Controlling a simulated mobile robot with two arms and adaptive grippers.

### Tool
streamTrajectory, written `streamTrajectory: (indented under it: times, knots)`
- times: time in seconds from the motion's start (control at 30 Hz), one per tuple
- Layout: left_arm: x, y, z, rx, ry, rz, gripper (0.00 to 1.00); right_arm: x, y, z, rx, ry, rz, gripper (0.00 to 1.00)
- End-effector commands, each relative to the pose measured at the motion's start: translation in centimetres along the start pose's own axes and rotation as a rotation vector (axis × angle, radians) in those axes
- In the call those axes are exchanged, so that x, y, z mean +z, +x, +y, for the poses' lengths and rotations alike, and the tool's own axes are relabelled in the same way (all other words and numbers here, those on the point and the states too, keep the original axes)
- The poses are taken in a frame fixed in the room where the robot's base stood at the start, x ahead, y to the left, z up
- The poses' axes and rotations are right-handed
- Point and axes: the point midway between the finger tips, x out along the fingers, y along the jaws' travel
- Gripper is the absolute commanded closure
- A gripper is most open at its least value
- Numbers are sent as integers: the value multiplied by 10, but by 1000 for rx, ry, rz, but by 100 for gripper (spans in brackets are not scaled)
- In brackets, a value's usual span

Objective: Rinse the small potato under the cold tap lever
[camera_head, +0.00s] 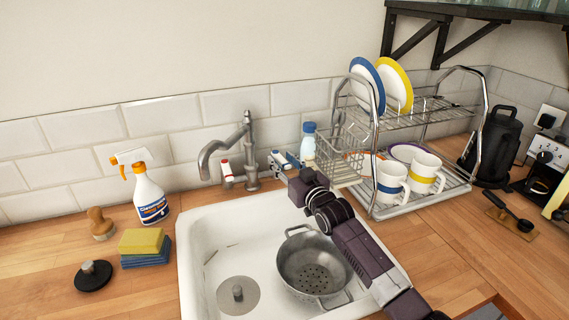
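The grey tap (247,150) stands behind the white sink (205,245), its spout curving to the left. A red-marked lever (226,170) is on its left side. On its right, a blue-marked part (291,158), apparently the cold lever, shows right at my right gripper (279,164). My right arm reaches in from the lower right, over the sink. The fingers are small and partly hidden, so I cannot tell whether they are open or shut, or touch the lever. No potato is visible. My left gripper is not in view.
A grey colander (313,268) sits in the sink, right of the drain plug (238,292). A dish rack (420,112) with plates and mugs stands close right of my gripper. A spray bottle (150,197) and sponges (143,243) stand left.

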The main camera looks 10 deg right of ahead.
Motion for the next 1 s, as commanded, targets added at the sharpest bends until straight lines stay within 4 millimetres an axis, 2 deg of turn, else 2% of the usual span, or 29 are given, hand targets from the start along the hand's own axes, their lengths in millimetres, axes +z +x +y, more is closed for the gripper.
streamTrajectory:
  times: [0.03, 0.27, 0.8, 1.0]
  knots:
    - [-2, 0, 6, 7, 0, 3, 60, 0, -1, 0, 0, 0, -1, 65]
    - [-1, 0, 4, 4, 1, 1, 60, 2, -18, 0, 0, 1, -2, 65]
    - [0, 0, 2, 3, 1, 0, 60, 2, -101, 0, 1, 0, -2, 65]
    - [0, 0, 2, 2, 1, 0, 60, 1, -117, 0, 0, 0, -1, 65]
